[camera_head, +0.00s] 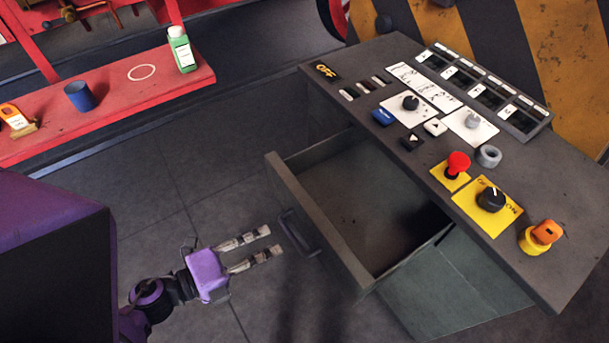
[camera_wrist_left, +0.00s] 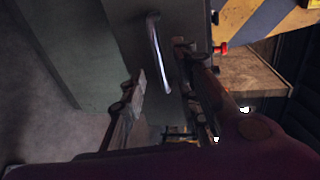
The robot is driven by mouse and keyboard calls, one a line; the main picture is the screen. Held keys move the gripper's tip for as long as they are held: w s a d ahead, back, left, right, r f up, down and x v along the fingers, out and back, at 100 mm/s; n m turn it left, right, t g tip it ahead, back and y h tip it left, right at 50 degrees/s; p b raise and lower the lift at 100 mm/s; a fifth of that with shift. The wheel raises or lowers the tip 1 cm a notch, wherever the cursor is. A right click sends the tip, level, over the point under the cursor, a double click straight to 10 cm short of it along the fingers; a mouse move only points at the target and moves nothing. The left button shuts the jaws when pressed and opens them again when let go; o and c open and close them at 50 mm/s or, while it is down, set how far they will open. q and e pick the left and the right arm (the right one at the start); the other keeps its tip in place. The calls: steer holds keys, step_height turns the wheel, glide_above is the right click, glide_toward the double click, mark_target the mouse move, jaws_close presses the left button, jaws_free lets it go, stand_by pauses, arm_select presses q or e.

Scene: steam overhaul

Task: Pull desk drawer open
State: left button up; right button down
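The desk drawer (camera_head: 345,200) stands pulled out of the grey control desk (camera_head: 440,160), with its empty-looking inside showing. Its dark bar handle (camera_head: 300,232) is on the front panel, and the handle also shows in the left wrist view (camera_wrist_left: 158,55). My left gripper (camera_head: 270,243) is open and empty in front of the handle, its fingertips pointing toward it with a small gap. In the left wrist view the two fingers (camera_wrist_left: 162,88) are spread apart, with the handle beyond them. My right gripper is not in view.
The desk top carries a red button (camera_head: 457,164), a black knob on a yellow plate (camera_head: 491,199) and several switches. A red shelf (camera_head: 110,100) at left holds a blue cup (camera_head: 80,96) and a green bottle (camera_head: 181,50). Floor around the gripper is clear.

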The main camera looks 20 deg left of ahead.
arm_select(q)
steer(key=v, duration=0.4)
steer(key=shift+w, duration=0.1)
stand_by(0.4)
